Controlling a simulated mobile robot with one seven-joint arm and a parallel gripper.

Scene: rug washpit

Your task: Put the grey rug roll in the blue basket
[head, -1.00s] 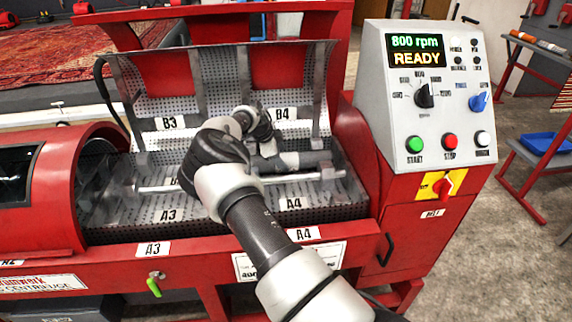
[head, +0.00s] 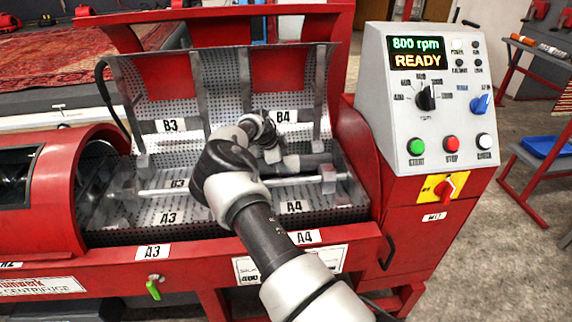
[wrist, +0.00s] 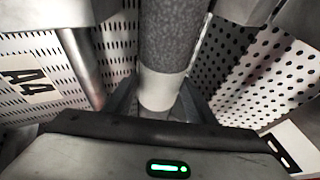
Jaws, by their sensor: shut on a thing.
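The grey rug roll (head: 312,161) lies in the open drum of the red centrifuge, in the perforated bay under the B4 label. It has a white band. My gripper (head: 274,155) is at the left part of the roll, partly hidden behind my wrist. In the wrist view the roll (wrist: 168,35) runs between the fingers, and my gripper (wrist: 160,102) is shut on it at the white band. A blue basket (head: 546,145), low and tray-like, sits on a red rack at the right edge, partly cut off.
A metal shaft (head: 170,191) crosses the drum in front of the roll. Perforated dividers (head: 322,90) and the raised red lid frame (head: 275,65) stand around it. The control panel (head: 432,95) reads 800 rpm READY, between drum and rack. Floor (head: 485,230) before the rack is clear.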

